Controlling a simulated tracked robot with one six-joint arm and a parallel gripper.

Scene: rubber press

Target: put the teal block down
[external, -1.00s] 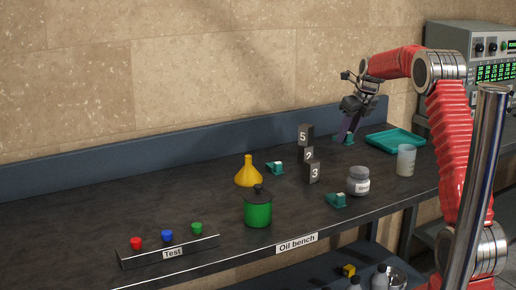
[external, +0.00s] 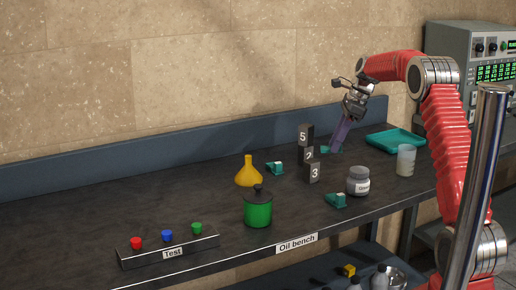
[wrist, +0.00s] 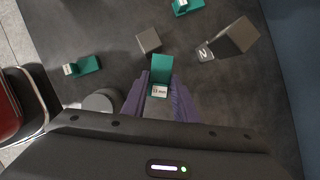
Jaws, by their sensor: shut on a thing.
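The teal block (external: 325,150) is between the purple fingers of my gripper (external: 338,146), low over the back right of the bench. In the wrist view the teal block (wrist: 162,68), with a white labelled part at its near end, sits between the fingers (wrist: 160,95). My gripper is shut on it and points down at a slant. I cannot tell whether the block touches the bench. Another teal block (external: 275,168) lies near the funnel, and one more (external: 337,200) lies near the front edge.
Dark number blocks stand just left of my gripper: 5 (external: 305,134), 2 (external: 307,154) and 3 (external: 312,173). A grey jar (external: 358,185), a beaker (external: 406,160) and a teal tray (external: 394,140) are to the right. A yellow funnel (external: 248,174) and green pot (external: 258,212) stand further left.

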